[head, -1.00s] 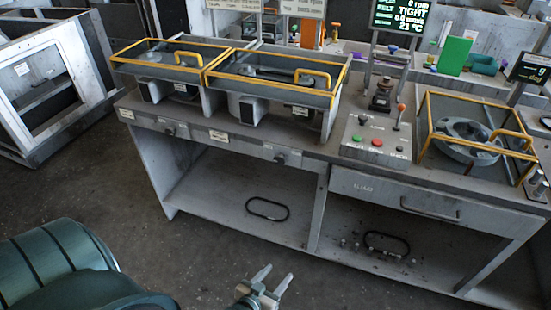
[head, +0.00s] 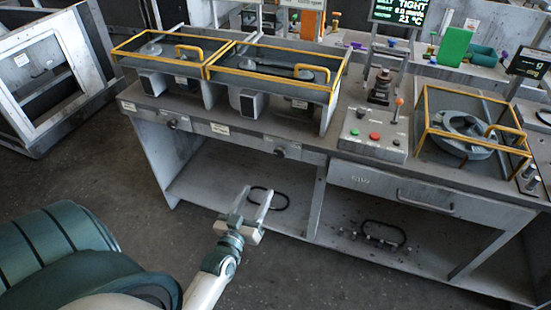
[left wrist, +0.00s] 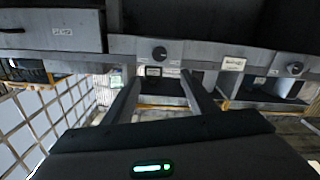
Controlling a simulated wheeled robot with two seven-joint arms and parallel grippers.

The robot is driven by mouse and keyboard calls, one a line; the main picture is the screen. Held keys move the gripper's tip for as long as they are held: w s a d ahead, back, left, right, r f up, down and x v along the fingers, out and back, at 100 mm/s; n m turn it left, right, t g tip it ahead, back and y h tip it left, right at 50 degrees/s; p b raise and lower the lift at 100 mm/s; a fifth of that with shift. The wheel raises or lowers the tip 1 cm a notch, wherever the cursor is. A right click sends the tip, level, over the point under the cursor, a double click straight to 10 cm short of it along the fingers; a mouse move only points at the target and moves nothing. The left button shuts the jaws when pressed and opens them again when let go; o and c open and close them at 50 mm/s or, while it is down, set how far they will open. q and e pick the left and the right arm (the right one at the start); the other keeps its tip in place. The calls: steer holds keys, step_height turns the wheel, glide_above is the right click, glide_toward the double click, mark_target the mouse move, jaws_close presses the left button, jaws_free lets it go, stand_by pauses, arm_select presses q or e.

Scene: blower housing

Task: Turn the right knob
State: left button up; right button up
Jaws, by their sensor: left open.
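The right knob (head: 281,153) is a small dark round knob on the front panel of the grey bench, below the second yellow-framed box. The left knob (head: 171,123) sits farther left on the same panel. My left gripper (head: 256,196) is open and empty, in front of the bench and apart from the right knob, which appears above the fingertips. In the left wrist view the right knob (left wrist: 160,53) shows just beyond and between the two fingers (left wrist: 160,80); the left knob (left wrist: 295,68) is at the right. My right gripper is not in view.
A drawer (head: 400,189) is right of the right knob. A button box (head: 376,137) and yellow-framed boxes (head: 277,70) stand on the bench top. The lower shelf (head: 225,190) holds black oval rings (head: 384,234). The floor before the bench is clear.

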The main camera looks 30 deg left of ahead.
mark_target(278, 153)
arm_select(q)
steer(key=p+x, duration=0.3)
steer(key=x, duration=1.4)
steer(key=shift+d, duration=0.1)
steer(key=c, duration=1.1)
